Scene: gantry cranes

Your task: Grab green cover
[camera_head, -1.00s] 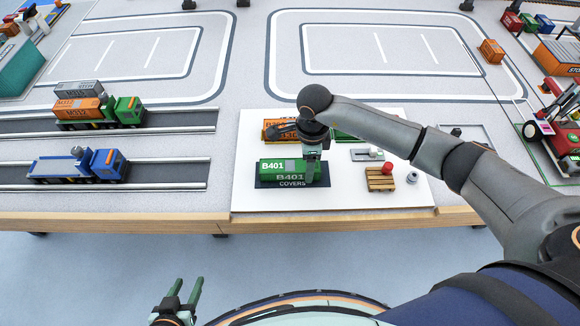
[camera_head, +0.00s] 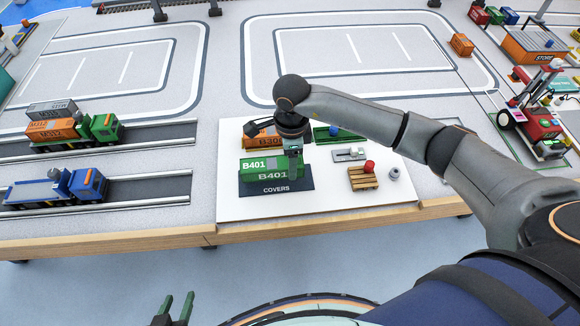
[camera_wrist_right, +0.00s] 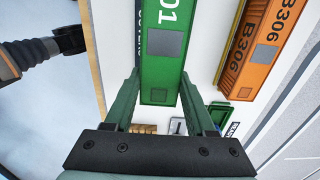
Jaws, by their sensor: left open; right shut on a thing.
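The green cover marked B401 (camera_head: 258,168) is at the dark mat labelled COVERS (camera_head: 276,189) and appears slightly raised above it. My right gripper (camera_head: 295,168) reaches down onto the cover's right end. In the right wrist view the green cover (camera_wrist_right: 160,60) lies between the two fingers of my right gripper (camera_wrist_right: 162,100), which is shut on it. The underside of the cover is hidden. My left gripper (camera_head: 177,306) is open and empty at the bottom edge, off the table front.
An orange cover marked B306 (camera_head: 258,141) stands just behind, also in the right wrist view (camera_wrist_right: 262,50). A small wooden pallet with a red ball (camera_head: 363,180) and a grey ring (camera_head: 394,173) lie to the right. Toy trucks (camera_head: 60,188) stand left.

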